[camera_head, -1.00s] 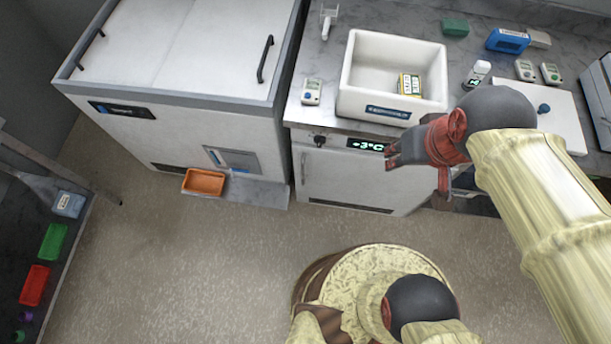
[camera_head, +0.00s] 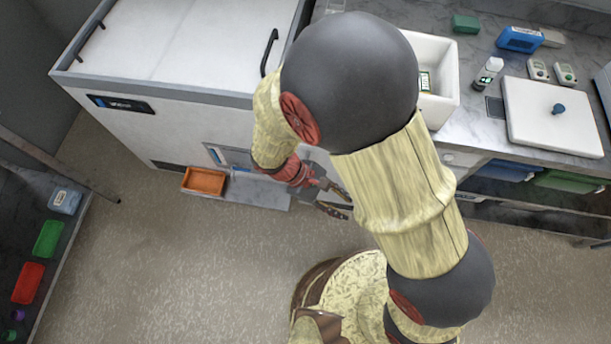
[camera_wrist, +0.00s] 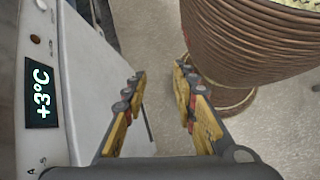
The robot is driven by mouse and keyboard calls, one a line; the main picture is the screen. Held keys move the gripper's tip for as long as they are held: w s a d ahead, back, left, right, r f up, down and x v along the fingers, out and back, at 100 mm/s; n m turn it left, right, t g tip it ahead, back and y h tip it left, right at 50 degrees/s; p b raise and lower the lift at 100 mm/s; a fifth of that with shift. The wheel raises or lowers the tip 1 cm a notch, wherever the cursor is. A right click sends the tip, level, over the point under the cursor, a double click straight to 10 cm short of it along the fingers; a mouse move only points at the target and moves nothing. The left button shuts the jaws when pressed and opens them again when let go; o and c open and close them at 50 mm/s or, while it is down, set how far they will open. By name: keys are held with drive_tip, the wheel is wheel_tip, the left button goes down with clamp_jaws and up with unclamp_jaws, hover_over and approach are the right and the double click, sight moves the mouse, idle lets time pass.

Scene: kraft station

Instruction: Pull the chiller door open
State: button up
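The chiller's green +3°C display (camera_wrist: 41,92) is at the left of the wrist view, sideways. The white panel beside it, which looks like the chiller door (camera_wrist: 88,85), runs toward my left finger. My gripper (camera_wrist: 160,78) is open, its two fingers apart with nothing visible gripped between them. In the head view my gripper (camera_head: 343,200) is low in front of the chiller, and my arm hides most of the chiller front. I cannot make out the door handle, nor tell whether the door is ajar.
A dark shelf (camera_head: 70,265) is at far left. Floor between is clear.

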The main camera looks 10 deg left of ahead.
drive_tip(key=w+a+f+n+t+b, duration=0.1)
drive_tip(key=w+a+f+n+t, duration=0.15)
drive_tip(key=f+n+t, duration=0.85)
drive_tip(key=w+a+f+n+t+b, duration=0.2)
drive_tip(key=w+f+n+t, duration=0.4)
drive_tip(key=f, duration=0.9)
drive_tip(key=w+a+r+n+t+y, duration=0.1)
drive_tip(key=a+n+y, duration=0.3)
drive_tip(key=a, duration=0.6)
drive_tip(key=shift+m+y, duration=0.5)
drive_tip(key=shift+m, duration=0.2)
drive_tip(key=shift+w+d+r+b, duration=0.1)
drive_tip(key=shift+w+d+b, duration=0.15)
drive_tip(key=shift+w, duration=1.05)
drive_tip(key=shift+w+d+b, duration=0.1)
drive_tip(key=shift+w+d, duration=0.2)
drive_tip(key=shift+w, duration=1)
drive_tip(key=shift+w+d+r+b, duration=0.1)
drive_tip(key=shift+w+d+b, duration=0.15)
drive_tip(key=shift+w, duration=1.05)
drive_tip(key=shift+c, duration=0.7)
clamp_jaws()
